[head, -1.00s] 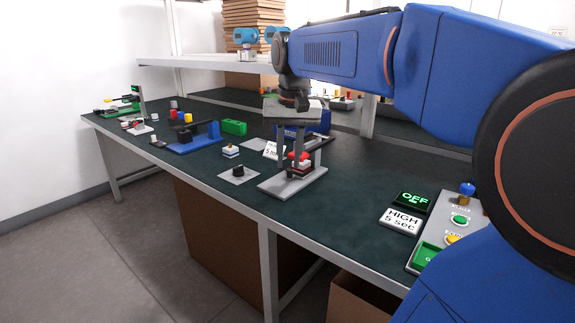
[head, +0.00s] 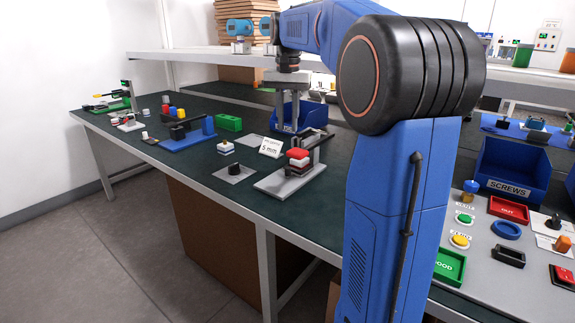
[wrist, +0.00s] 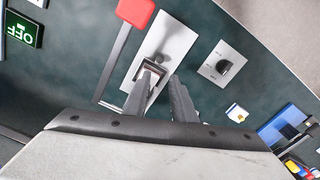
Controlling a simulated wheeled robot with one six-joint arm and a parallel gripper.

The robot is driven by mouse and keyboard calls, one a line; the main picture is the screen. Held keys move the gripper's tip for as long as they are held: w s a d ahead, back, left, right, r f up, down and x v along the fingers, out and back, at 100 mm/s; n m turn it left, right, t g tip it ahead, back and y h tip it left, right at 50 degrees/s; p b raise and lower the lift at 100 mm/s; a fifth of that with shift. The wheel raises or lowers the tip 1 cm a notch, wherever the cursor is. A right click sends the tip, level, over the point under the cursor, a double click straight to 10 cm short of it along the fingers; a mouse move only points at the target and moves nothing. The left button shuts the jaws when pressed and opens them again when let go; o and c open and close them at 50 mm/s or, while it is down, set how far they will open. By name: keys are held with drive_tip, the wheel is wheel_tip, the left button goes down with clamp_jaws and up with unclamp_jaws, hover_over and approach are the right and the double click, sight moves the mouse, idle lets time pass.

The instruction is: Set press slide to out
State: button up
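The press (head: 298,163) stands on a pale grey base plate (head: 270,183) near the front edge of the bench in the head view. It has a red top over dark and pale layers, and a dark lever arm slants up right. In the wrist view its plate (wrist: 172,38), a red lever pad (wrist: 135,12) and a dark square part (wrist: 148,72) show. I cannot tell how far out the slide is. My gripper (head: 287,130) points down, above and behind the press, apart from it. It is open with nothing between its fingers, also in the wrist view (wrist: 164,82).
A black knob on a grey plate (head: 235,171) and a small sign (head: 271,147) are left of the press. A blue bin (head: 312,115) stands behind my gripper. A button panel (head: 480,255) and a SCREWS bin (head: 512,170) are at right. A shelf (head: 190,56) runs above.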

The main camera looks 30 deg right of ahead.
sight(287, 168)
wheel_tip(287, 168, down, 15)
drive_tip(key=shift+r, duration=0.1)
idle(0.4)
drive_tip(key=shift+a, duration=0.1)
clamp_jaws()
